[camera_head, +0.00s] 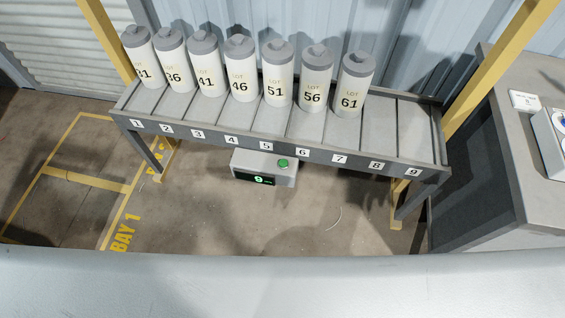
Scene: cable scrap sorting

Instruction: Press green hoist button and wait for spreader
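A green button (283,163) sits on top of a grey control box (264,168) below the front edge of the rack, under slots 5 and 6. The box's dark front display (254,179) shows a small lit green character, too small to read with certainty. Nothing touches the button. I cannot make out a spreader in this view. Neither of my grippers is in view.
A grey rack (285,142) numbered 1 to 9 holds several white lot canisters (280,75) in slots 1 to 7; slots 8 and 9 are empty. Yellow posts (500,65) flank it. A grey counter (510,140) stands right. Floor marked BAY 1 is clear at left.

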